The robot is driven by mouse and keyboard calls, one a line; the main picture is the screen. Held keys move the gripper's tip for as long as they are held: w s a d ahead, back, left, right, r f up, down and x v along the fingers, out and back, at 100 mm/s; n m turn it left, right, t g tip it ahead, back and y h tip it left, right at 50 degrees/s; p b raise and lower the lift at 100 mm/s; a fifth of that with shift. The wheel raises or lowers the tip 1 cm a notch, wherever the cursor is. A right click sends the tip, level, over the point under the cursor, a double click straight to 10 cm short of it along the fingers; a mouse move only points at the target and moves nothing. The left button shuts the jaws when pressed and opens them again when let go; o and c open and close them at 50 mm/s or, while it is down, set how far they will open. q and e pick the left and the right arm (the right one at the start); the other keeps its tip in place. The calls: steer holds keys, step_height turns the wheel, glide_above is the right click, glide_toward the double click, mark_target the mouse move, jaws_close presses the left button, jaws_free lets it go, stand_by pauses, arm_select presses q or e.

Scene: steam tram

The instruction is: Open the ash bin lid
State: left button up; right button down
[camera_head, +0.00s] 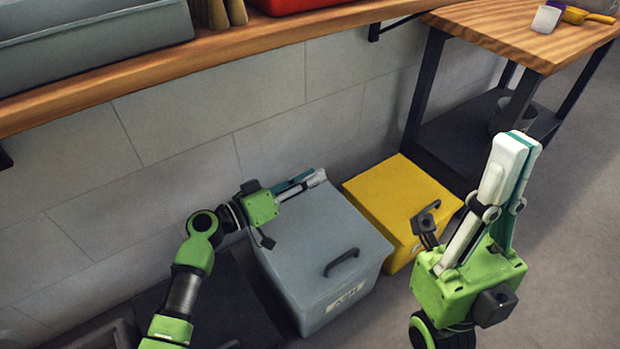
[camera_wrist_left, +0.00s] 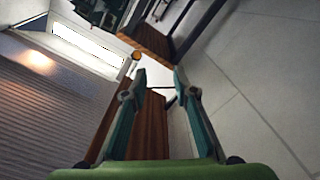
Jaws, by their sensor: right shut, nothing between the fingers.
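The ash bin (camera_head: 345,235) is a grey box on the floor against the wall, with a label reading "ASH" on its front. Its lid (camera_head: 310,245) is down, and a dark bar handle (camera_head: 342,262) sits near the lid's front edge. My left gripper (camera_head: 320,178) is over the back part of the lid, behind the handle and apart from it. In the left wrist view its fingertips (camera_wrist_left: 159,76) are apart with nothing between them. My right gripper (camera_head: 527,140) is shut and empty, pointing up, to the right of the bins.
A yellow bin (camera_head: 390,195) with a dark handle (camera_head: 426,215) stands right beside the ash bin. A wooden shelf (camera_head: 270,50) runs along the wall above. A wooden-topped table (camera_head: 500,30) with black legs stands at the back right. Open floor lies at the right.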

arm_select(q)
steer(key=shift+w+d, duration=0.1)
jaws_close()
